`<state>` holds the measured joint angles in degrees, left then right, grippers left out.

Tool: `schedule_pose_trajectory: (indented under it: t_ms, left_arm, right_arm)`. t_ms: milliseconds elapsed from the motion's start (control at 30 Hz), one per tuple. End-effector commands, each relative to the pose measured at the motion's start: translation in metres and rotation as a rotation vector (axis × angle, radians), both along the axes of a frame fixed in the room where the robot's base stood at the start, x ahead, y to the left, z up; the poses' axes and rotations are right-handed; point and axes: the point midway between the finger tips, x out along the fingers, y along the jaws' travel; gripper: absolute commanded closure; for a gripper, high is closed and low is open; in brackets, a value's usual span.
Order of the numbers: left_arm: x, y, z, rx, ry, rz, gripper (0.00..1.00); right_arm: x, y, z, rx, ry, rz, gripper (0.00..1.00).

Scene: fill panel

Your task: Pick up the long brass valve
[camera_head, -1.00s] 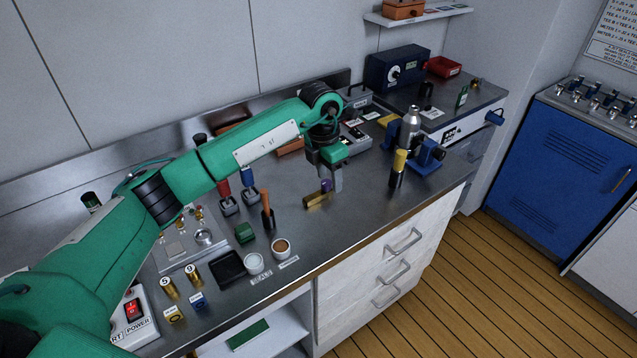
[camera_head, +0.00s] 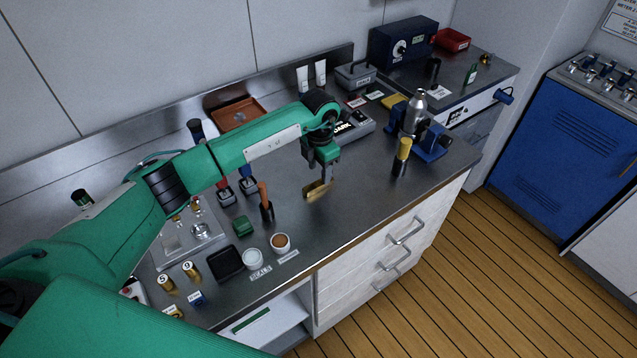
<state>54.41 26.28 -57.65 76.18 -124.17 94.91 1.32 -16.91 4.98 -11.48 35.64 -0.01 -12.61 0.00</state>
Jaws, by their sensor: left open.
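A long brass piece, which looks like the brass valve (camera_head: 315,191), lies on the steel worktop (camera_head: 350,200) near the middle of the bench. My left gripper (camera_head: 326,180) points down right over it, with the jaws open. My right gripper is not in view.
An orange-handled tool (camera_head: 264,197) stands left of the valve, and a yellow-topped black tool (camera_head: 401,158) stands right of it. A blue vise (camera_head: 430,147) is further right. The worktop in front of the valve is clear.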

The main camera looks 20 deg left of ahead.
Motion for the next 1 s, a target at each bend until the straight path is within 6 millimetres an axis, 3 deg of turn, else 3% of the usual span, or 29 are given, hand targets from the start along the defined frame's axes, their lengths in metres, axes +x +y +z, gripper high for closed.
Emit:
schedule_pose_trajectory:
  t_ms: [100,333,633,867,1000]
  left_arm:
    - [-0.003,0.0,-0.01,0.0,0.005,0.002,0.51]
    - [-0.004,0.0,-0.04,-0.001,0.004,0.001,0.51]
    - [-0.004,0.001,-0.046,0.0,0.001,0.0,0.51]
    - [-0.004,0.001,-0.046,0.0,0.001,0.0,0.96]
    - [-0.003,0.001,-0.045,-0.001,0.001,0.0,1.0]
  right_arm:
    - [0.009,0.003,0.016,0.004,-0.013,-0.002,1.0]
    - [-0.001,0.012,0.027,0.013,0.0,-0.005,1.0]
    - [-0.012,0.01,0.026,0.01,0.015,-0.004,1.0]
    - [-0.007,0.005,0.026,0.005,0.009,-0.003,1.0]
    - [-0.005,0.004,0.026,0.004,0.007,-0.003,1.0]
